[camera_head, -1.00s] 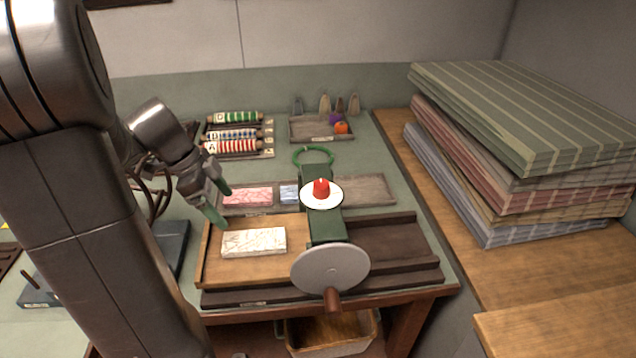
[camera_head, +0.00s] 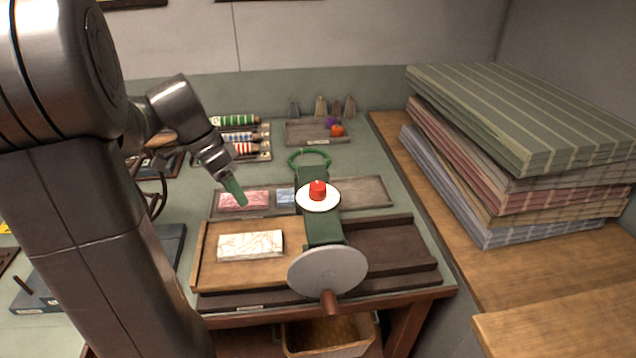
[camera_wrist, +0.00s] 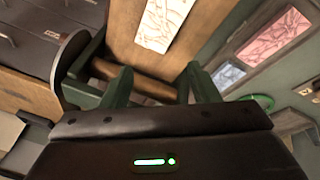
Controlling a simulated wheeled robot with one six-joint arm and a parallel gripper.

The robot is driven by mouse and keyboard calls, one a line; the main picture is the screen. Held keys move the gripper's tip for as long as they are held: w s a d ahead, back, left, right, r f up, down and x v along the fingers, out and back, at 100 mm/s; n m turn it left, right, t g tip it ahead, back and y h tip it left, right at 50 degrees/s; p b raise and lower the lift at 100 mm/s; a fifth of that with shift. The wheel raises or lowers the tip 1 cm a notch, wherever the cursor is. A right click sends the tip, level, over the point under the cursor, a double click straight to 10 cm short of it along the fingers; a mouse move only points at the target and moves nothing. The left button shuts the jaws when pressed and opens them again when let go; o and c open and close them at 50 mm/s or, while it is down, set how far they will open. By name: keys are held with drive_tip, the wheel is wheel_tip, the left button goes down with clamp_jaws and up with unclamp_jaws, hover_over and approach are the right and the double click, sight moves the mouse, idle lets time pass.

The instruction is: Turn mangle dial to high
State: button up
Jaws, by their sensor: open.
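The mangle has a green frame (camera_head: 323,229) across a wooden bed. A white round dial (camera_head: 305,201) with a red knob (camera_head: 318,190) sits on top of the frame. I cannot read any marks on the dial. My gripper (camera_head: 236,192) is to the left of the dial, apart from it, above the table. In the wrist view my gripper (camera_wrist: 160,87) shows its two green fingers spread with nothing held between them. The dial cannot be made out in the wrist view.
A grey crank wheel (camera_head: 327,268) with a brown handle stands at the mangle's front. A pale patterned block (camera_head: 251,246) lies on the bed. Behind are a tray with pink and blue pieces (camera_head: 244,199) and striped rolls (camera_head: 235,120). Folded cloth stacks (camera_head: 520,120) stand right.

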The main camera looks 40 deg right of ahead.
drive_tip(key=s+d+r+n+t+y+b, duration=0.15)
drive_tip(key=s+d+r+n, duration=0.25)
drive_tip(key=d+r+n, duration=0.7)
drive_tip(key=n+t+y+b, duration=0.1)
drive_tip(key=n+b, duration=0.1)
drive_tip(key=n, duration=1.5)
approach(318, 185)
wheel_tip(318, 185, down, 9)
drive_tip(key=shift+d+r+b, duration=0.1)
drive_tip(key=shift+b, duration=0.65)
drive_tip(key=c, duration=1)
